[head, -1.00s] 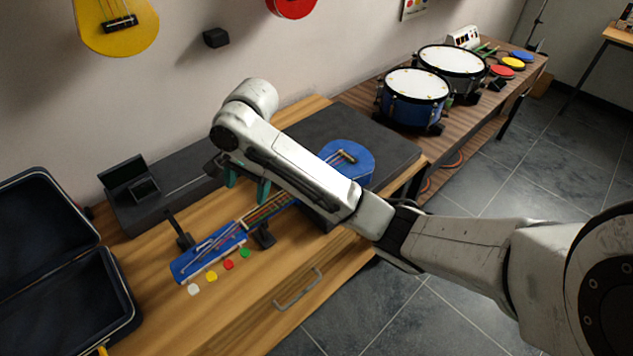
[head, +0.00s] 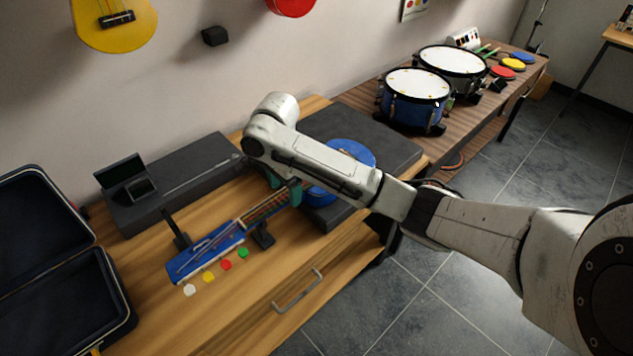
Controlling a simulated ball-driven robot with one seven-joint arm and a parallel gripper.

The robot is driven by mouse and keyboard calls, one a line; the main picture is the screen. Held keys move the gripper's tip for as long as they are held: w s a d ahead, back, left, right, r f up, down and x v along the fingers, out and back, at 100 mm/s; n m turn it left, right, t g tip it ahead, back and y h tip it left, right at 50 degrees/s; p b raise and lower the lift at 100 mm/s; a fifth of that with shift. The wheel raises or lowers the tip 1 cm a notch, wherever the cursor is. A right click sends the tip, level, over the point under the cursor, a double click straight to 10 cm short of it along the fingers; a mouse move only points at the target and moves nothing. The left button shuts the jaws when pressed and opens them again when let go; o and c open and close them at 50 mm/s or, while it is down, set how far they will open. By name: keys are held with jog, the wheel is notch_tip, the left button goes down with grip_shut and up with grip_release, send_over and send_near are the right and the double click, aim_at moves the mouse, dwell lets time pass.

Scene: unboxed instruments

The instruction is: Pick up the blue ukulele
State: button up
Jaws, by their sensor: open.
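The blue ukulele (head: 208,254) lies across the wooden bench, its headstock toward the lower left and its body on a dark mat (head: 345,207) at the right. My arm hides part of the body and the upper neck. My gripper (head: 284,187) has teal fingers and is open. Its fingers are at the neck near the body, one toward the wall side and one toward the front. I cannot tell how high they are above the strings.
Black supports (head: 262,237) stand by the neck. An open dark case (head: 68,290) is at the left. A long black box (head: 180,175) lies along the wall. Coloured picks (head: 226,265) lie in front of the headstock. Drums (head: 415,97) stand at the right.

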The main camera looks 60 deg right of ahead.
aim_at(285, 195)
jog(key=shift+s+a+f, duration=0.1)
jog(key=shift+f, duration=1.65)
jog(key=shift+c, duration=0.3)
jog(key=c, duration=0.9)
jog(key=shift+c, duration=0.5)
jog(key=shift+r, duration=0.2)
